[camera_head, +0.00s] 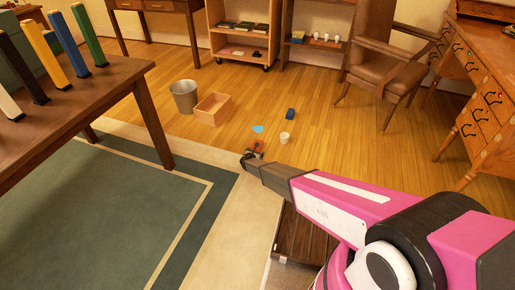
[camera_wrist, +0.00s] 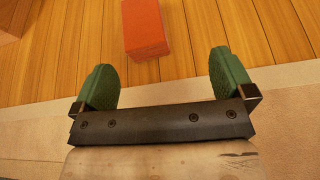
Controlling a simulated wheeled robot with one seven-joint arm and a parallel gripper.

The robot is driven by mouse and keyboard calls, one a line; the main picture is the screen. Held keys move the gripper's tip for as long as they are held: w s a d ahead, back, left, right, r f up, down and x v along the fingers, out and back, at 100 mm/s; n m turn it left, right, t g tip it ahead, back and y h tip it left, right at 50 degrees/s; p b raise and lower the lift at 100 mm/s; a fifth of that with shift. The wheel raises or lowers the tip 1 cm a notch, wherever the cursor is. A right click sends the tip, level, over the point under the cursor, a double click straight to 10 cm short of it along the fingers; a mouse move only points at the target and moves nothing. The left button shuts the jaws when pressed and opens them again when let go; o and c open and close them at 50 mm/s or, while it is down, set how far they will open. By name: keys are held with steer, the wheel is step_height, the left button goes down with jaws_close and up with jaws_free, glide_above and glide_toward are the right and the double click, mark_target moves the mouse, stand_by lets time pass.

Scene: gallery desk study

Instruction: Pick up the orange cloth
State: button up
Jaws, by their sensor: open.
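The orange cloth (camera_wrist: 145,28) shows in the wrist view as a thick, block-like orange shape on the wooden floor, its top cut off by the frame edge. In the head view it is a small orange patch (camera_head: 259,145), partly hidden by my gripper (camera_head: 250,158). In the wrist view my gripper (camera_wrist: 163,65) has its two green fingers wide apart with nothing between them. The cloth lies just beyond the fingertips, roughly centred between them and slightly left. I cannot tell how high the fingers are above the floor.
A light blue flat piece (camera_head: 258,128), a pale cup (camera_head: 284,138) and a dark blue block (camera_head: 290,114) are on the floor nearby. A wooden box (camera_head: 212,110) and a grey bin (camera_head: 184,97) stand left. A pale-bordered rug (camera_head: 110,215) lies in front.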

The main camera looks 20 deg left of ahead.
steer(key=a+f, duration=0.1)
steer(key=a+f+n, duration=0.1)
steer(key=shift+s+a+f+n+y, duration=0.15)
steer(key=shift+a+f+n+y, duration=0.15)
steer(key=shift+a+y, duration=0.1)
steer(key=x, duration=1)
steer(key=shift+w+d+r, duration=0.1)
steer(key=shift+w, duration=0.15)
steer(key=c, duration=1)
